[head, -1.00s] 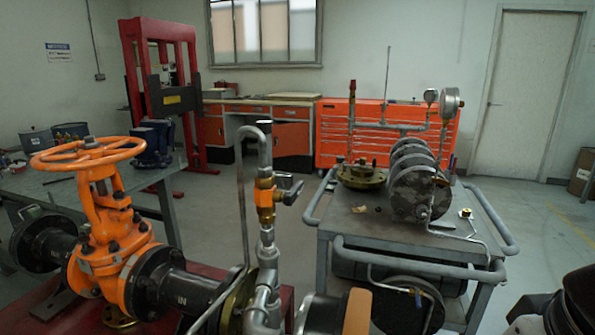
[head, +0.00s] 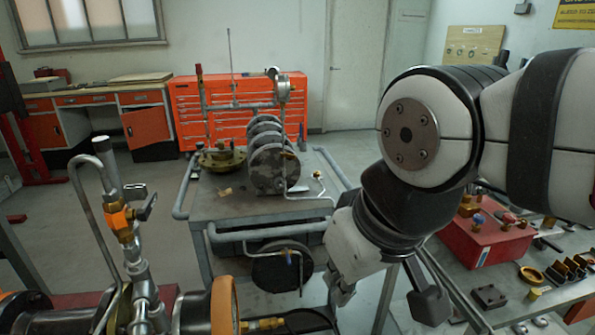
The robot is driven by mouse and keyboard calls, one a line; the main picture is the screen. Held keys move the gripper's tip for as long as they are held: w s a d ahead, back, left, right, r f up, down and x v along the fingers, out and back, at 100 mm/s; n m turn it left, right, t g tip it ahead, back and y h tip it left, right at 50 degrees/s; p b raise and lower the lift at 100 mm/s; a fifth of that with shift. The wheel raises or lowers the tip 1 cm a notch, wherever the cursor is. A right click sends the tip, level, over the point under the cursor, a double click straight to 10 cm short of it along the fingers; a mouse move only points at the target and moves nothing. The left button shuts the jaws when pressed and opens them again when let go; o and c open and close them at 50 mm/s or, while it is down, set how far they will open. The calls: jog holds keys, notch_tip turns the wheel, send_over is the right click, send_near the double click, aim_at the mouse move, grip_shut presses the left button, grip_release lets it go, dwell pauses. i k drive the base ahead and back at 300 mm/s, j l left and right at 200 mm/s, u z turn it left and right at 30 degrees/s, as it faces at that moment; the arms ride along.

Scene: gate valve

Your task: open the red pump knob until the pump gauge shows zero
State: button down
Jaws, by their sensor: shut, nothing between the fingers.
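A red pump box (head: 485,240) sits on the table at the right. On its top are a small red knob (head: 508,217) and a blue knob (head: 479,219). I cannot make out the pump's gauge or its reading. My gripper (head: 341,290) hangs low, right of centre, pointing down. It is shut and empty, to the left of the red box and apart from it. My arm covers part of the space behind and left of the box.
A grey cart (head: 300,205) with flanges and a dial gauge (head: 283,87) stands at centre. Pipework with an orange valve (head: 121,222) stands at left. Brass fittings and dark blocks (head: 489,296) lie on the right table. Clear floor shows behind the cart.

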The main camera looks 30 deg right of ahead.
aim_at(509, 218)
jog(key=z, duration=1.7)
